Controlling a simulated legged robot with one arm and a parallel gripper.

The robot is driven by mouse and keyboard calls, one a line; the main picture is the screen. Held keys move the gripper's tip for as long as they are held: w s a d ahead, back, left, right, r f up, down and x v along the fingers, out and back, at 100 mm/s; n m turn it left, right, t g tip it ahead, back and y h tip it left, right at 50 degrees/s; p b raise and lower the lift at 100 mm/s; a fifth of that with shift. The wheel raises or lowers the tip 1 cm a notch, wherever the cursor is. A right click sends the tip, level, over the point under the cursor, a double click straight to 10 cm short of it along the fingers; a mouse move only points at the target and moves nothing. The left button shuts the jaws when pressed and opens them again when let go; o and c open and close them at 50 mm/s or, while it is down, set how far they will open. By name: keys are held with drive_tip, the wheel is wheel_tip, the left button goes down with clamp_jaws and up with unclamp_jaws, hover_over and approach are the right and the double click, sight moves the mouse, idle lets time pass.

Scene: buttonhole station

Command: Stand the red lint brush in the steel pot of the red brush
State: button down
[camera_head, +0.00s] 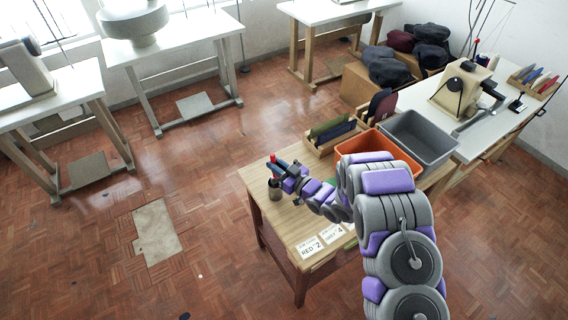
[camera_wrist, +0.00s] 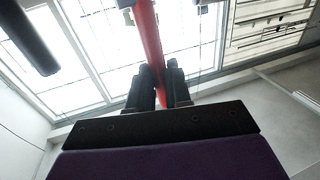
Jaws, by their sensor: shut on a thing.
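The red lint brush (camera_head: 272,160) is upright in my gripper (camera_head: 279,171), near the left corner of the wooden table. In the wrist view the red brush (camera_wrist: 149,40) runs between the two dark fingers (camera_wrist: 158,88), which are shut on it. A small steel pot (camera_head: 275,190) stands on the table right below the gripper. The gripper and the brush's lower part overlap there, so I cannot tell whether the brush's lower end is inside the pot or above it.
Cards reading RED 2 (camera_head: 311,246) and another ending in 4 (camera_head: 332,233) lie on the table's front. A wooden rack of folded cloth (camera_head: 327,143), an orange bin (camera_head: 345,147) and a grey bin (camera_head: 440,150) stand behind. A dark rounded object (camera_wrist: 28,38) shows in the wrist view.

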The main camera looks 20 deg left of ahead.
sight(275, 177)
drive_tip(key=a+f, duration=0.2)
drive_tip(key=f, duration=0.1)
drive_tip(key=shift+s, duration=0.15)
drive_tip(key=shift+d+f, duration=0.2)
drive_tip(key=shift+d, duration=0.05)
drive_tip(key=shift+d+f+b, duration=0.4)
drive_tip(key=shift+d+f, duration=0.1)
drive_tip(key=shift+f, duration=0.3)
drive_tip(key=c, duration=1.4)
unclamp_jaws()
drive_tip(key=shift+d+r, duration=0.1)
drive_tip(key=shift+d, duration=0.05)
drive_tip(key=o, duration=0.4)
drive_tip(key=shift+d+r, duration=0.15)
drive_tip(key=shift+d, duration=0.25)
drive_tip(key=shift+a, duration=0.15)
